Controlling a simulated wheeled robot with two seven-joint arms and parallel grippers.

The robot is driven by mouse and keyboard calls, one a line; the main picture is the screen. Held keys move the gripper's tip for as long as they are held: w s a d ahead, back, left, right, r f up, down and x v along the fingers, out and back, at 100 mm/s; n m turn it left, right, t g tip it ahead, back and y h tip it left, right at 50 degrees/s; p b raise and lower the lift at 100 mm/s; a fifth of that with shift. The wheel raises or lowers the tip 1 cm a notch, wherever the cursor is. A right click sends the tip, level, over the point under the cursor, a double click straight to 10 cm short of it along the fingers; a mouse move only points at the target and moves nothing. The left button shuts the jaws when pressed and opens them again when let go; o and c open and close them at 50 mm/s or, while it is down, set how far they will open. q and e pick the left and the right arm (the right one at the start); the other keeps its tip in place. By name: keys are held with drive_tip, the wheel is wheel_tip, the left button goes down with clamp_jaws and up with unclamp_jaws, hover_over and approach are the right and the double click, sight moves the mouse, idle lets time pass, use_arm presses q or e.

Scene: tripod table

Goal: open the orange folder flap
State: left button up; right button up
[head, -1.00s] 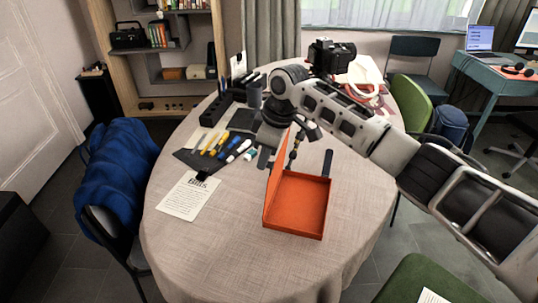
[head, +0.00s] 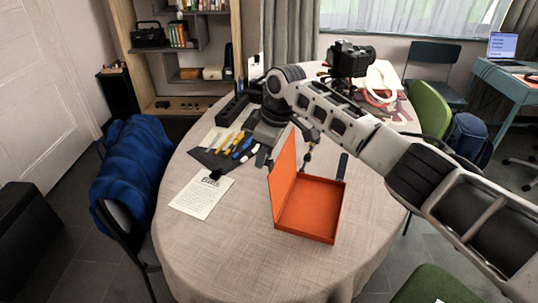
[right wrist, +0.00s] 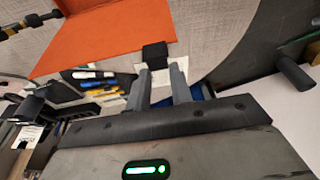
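The orange folder (head: 312,208) sits on the round table like a shallow open box. Its flap (head: 283,178) stands up steeply along the left side, so the inside shows bare. The flap's orange face also shows at the top of the right wrist view (right wrist: 110,38). My right gripper (head: 262,157) is at the left, far side of the flap, partly hidden by its own wrist. In the right wrist view its two fingers (right wrist: 160,86) are apart with nothing between them. I cannot tell whether the gripper touches the flap. My left gripper is not in view.
Left of the folder lie a clipped paper (head: 203,194) and several markers (head: 232,145) on a dark mat. A black organizer (head: 232,108) and a camera (head: 350,58) stand farther back. The cloth-covered table (head: 240,255) is clear in front.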

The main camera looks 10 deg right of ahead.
drive_tip(key=shift+w+a+f, duration=0.2)
drive_tip(key=shift+w+a, duration=0.05)
drive_tip(key=shift+a, duration=0.25)
drive_tip(key=shift+w+a+f+b, duration=0.25)
drive_tip(key=shift+w+a+b, duration=0.1)
drive_tip(key=shift+a+b, duration=0.25)
drive_tip(key=shift+w+a+f+b, duration=0.25)
drive_tip(key=shift+w+a+b, duration=0.1)
drive_tip(key=shift+a+b, duration=0.2)
drive_tip(key=o, duration=0.6)
drive_tip(key=shift+r, duration=0.1)
